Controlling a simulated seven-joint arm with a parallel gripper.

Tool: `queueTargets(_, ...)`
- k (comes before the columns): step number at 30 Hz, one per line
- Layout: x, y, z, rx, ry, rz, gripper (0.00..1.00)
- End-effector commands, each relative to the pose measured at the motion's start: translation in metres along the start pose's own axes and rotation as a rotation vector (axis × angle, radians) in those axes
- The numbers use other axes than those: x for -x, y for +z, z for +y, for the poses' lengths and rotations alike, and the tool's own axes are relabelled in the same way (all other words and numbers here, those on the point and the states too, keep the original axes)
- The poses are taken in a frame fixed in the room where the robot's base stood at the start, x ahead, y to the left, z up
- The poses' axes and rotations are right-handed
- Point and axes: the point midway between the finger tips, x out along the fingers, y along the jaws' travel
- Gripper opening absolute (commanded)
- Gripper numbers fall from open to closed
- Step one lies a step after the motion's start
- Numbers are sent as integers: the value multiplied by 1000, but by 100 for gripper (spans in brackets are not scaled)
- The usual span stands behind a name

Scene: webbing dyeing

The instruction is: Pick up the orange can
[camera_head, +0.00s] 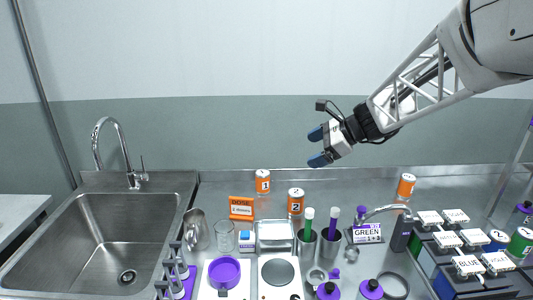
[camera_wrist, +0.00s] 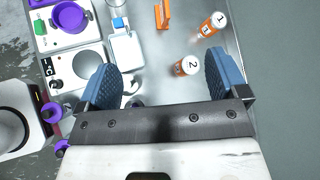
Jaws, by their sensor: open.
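Several orange and white cans stand on the steel counter. The can marked 1 (camera_head: 262,182) is at the back, and the can marked 2 (camera_head: 296,201) is to its right and nearer. My gripper (camera_head: 317,147) is raised above the counter, open and empty, with blue fingertips apart. In the wrist view, can 2 (camera_wrist: 185,66) lies between the spread fingers' lines of sight, near the right finger, and can 1 (camera_wrist: 213,25) is farther up. Neither is touched.
An orange sign (camera_head: 241,208), a balance (camera_head: 274,235), metal cups with green and purple handles, a curved tap and a purple bowl (camera_head: 224,272) crowd the counter. A sink (camera_head: 122,245) is at left. Labelled boxes (camera_head: 467,265) stand at right. Air around my gripper is clear.

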Motion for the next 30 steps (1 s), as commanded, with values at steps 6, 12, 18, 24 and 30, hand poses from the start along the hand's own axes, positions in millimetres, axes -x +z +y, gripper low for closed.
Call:
queueTargets(6,-11,-25,-50,-219,-79,-95,92)
queueTargets(12,-15,-40,-77,-337,-119,-150,92)
queueTargets(18,-18,-52,-96,-423,-148,-192,92)
queueTargets(24,-20,-62,-111,-492,-171,-228,92)
queueTargets(30,-47,-94,-96,-494,-168,-227,92)
